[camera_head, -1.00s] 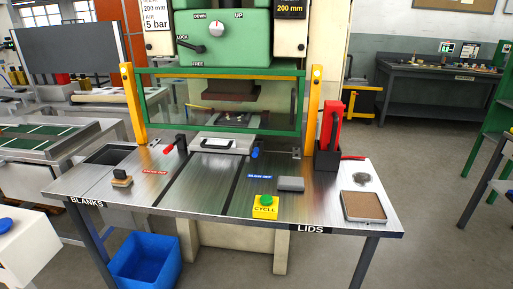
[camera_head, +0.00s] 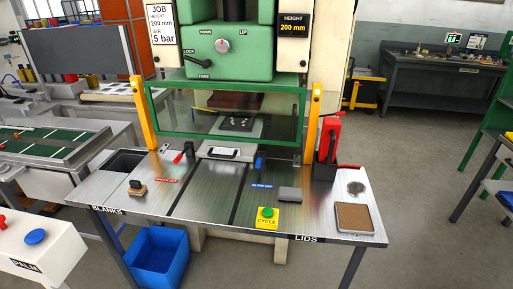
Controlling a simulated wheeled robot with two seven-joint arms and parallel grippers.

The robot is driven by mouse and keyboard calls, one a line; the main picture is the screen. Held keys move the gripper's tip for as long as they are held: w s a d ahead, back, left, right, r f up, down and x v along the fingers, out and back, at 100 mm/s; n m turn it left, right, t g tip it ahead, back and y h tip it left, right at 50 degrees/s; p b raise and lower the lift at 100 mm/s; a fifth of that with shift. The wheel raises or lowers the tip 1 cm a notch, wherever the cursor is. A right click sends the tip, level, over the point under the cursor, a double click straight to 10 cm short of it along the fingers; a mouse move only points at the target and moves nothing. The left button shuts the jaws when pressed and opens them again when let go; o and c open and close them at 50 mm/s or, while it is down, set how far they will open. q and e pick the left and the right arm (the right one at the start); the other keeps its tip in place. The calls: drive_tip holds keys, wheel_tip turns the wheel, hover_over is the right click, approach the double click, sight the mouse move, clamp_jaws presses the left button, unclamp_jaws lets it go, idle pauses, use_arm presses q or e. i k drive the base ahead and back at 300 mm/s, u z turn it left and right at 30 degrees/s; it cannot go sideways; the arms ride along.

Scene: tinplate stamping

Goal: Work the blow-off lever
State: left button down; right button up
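The blow-off lever has a blue handle (camera_head: 260,163) and stands at the rear of the steel press table, just right of the die's front plate (camera_head: 226,152). A blue BLOW OFF label (camera_head: 262,185) lies on the table in front of it. The handle looks roughly upright; its base is too small to make out. The green-framed guard (camera_head: 225,138) stands across the press just behind it. Neither of my grippers shows in this view.
A red-handled lever (camera_head: 179,157) stands left of the die. The yellow CYCLE button box (camera_head: 267,218), a grey block (camera_head: 290,194) and a brown-topped tray (camera_head: 354,218) sit toward the right. A red toggle press (camera_head: 328,146) stands at the right rear. The table's middle is mostly clear.

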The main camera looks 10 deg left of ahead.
sight(259, 160)
drive_tip(key=z, duration=0.25)
drive_tip(key=i, duration=1.2)
drive_tip(key=u, duration=0.3)
